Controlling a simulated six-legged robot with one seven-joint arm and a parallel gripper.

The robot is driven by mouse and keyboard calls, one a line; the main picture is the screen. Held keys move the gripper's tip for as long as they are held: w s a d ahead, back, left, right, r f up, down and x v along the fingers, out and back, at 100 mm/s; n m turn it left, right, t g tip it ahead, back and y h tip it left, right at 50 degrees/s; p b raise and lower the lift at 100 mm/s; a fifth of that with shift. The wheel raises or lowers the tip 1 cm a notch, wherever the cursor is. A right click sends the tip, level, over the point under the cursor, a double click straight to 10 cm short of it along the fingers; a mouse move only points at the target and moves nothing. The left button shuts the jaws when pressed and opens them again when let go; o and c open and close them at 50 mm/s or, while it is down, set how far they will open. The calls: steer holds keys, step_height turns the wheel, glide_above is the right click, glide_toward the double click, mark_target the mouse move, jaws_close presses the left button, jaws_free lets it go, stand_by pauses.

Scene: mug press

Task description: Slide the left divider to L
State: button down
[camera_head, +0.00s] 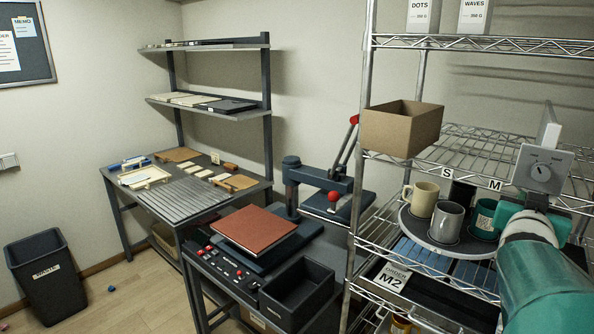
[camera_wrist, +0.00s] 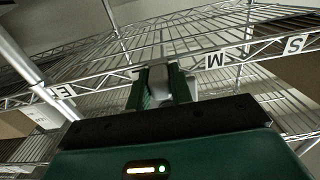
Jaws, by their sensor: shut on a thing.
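My gripper (camera_wrist: 160,88) has its two green fingers closed around a pale grey piece, the left divider (camera_wrist: 158,76), at the front rail of a wire shelf. In the wrist view the held piece lies between the letter M tag (camera_wrist: 215,60) and another tag (camera_wrist: 64,91), which looks like an upside-down L. My green arm comes in from the lower right and hides the rail there. The fingertips are hidden in the head view.
A round tray (camera_head: 412,222) with a cream mug (camera_head: 420,198), a grey mug (camera_head: 446,222) and a green mug (camera_head: 484,218) sits just below. A cardboard box (camera_head: 402,128) stands left on the shelf. The S tag (camera_wrist: 295,44) is on the same rail. The wire shelf behind looks mostly bare.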

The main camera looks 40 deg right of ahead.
steer(key=shift+s+f, duration=0.1)
steer(key=shift+s, duration=0.15)
